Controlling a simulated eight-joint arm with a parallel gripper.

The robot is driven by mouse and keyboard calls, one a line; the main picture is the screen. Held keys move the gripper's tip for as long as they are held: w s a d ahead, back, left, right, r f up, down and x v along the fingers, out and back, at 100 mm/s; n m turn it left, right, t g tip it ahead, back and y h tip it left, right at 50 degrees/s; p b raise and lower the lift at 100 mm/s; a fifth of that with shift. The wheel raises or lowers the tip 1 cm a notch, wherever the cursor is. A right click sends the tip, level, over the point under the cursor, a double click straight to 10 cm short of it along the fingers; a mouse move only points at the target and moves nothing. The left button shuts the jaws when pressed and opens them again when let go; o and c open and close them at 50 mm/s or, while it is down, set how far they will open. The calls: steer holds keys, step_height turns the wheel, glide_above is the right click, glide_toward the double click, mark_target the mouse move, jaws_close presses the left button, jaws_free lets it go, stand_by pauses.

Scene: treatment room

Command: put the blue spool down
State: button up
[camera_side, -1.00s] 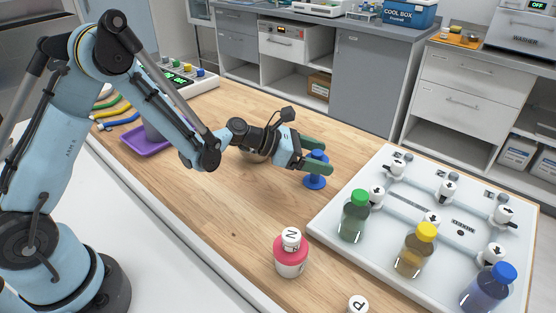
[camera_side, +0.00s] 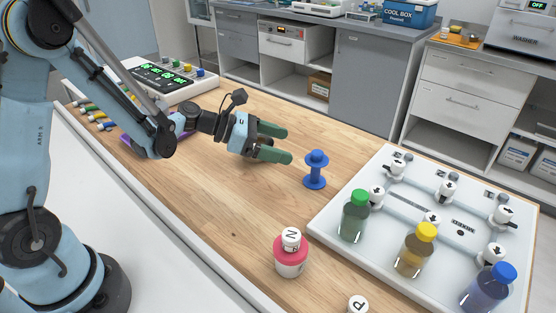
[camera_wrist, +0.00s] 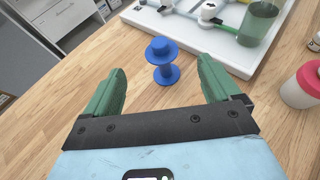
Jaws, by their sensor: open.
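The blue spool (camera_side: 316,169) stands upright on the wooden table, just left of the white valve board. In the wrist view the spool (camera_wrist: 162,60) is ahead of my gripper, in line with the gap between the fingers and touched by neither. My gripper (camera_side: 276,143) is open and empty, to the left of the spool with clear space between them. Its two green fingers (camera_wrist: 158,80) are spread wide in the wrist view. The spool's base rests on the table top.
The white board (camera_side: 380,230) carries valves and green, yellow and blue capped bottles. A red-and-white jar marked N (camera_side: 291,256) stands in front. A purple tray (camera_side: 128,143) is partly hidden behind my arm. The table between gripper and spool is clear.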

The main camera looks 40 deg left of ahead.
steer(key=s+a+r+m+y, duration=0.1)
steer(key=s+m+y, duration=0.2)
steer(key=m, duration=0.6)
steer(key=s+a+r+m+g+y, duration=0.1)
steer(key=s+a+r+m+y, duration=0.1)
steer(key=s+m, duration=0.6)
steer(key=s+a+r+m+g+y, duration=0.1)
steer(key=s+m+y, duration=0.3)
steer(key=m, duration=0.6)
steer(key=shift+s+a+r+y, duration=0.3)
steer(key=shift+s+r, duration=0.1)
steer(key=shift+s, duration=0.4)
